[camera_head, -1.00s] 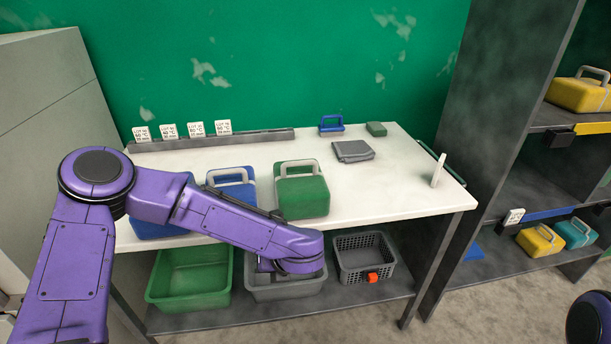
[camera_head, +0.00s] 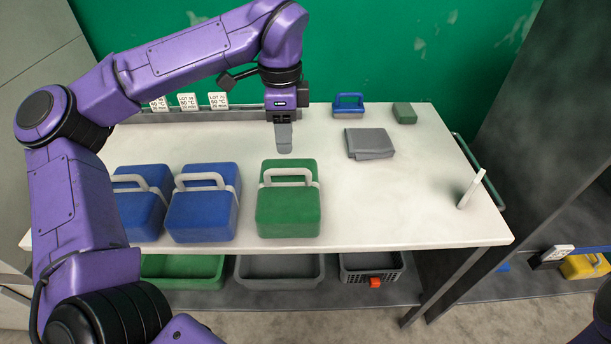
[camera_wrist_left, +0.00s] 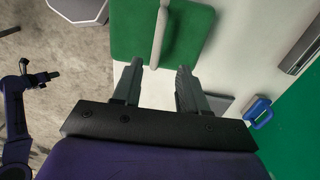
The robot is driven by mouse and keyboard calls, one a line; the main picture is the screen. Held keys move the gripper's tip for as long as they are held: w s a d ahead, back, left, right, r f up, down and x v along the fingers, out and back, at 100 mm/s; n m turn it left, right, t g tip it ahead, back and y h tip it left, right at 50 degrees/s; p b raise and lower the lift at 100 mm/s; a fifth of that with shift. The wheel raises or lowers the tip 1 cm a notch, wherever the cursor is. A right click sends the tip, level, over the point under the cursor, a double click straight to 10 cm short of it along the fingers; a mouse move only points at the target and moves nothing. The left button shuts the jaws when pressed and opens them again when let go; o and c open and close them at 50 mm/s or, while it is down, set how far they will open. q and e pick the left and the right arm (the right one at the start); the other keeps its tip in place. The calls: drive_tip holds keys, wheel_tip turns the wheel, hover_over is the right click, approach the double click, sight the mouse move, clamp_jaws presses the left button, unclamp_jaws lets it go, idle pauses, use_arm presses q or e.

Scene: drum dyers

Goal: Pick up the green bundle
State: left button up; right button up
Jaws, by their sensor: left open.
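The green bundle (camera_head: 288,215) is a block with a pale band and a grey handle on top. It stands on the white table near the front edge, right of two blue bundles. In the left wrist view the green bundle (camera_wrist_left: 185,45) lies ahead of the fingers, its handle lined up roughly with the gap between them. My left gripper (camera_head: 284,150) is above the table, just behind the green bundle in the picture, pointing down. Its fingers (camera_wrist_left: 160,68) are apart with nothing between them. A dark arm shows small at the left of the wrist view; its jaws are unclear.
Two blue bundles (camera_head: 203,210) stand close to the left of the green one. A folded grey cloth (camera_head: 370,143), a small blue caddy (camera_head: 348,105) and a green block (camera_head: 404,113) lie at the back. A white upright piece (camera_head: 471,188) stands at right. The table's right-middle is clear.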

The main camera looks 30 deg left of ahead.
sight(287, 169)
use_arm(q)
wheel_tip(287, 169, down, 10)
drive_tip(key=shift+s+d+r+p, duration=0.1)
drive_tip(key=shift+d+p, duration=0.05)
drive_tip(key=shift+p, duration=1)
drive_tip(key=shift+s+f, duration=0.1)
drive_tip(key=shift+f, duration=0.1)
clamp_jaws()
idle(0.4)
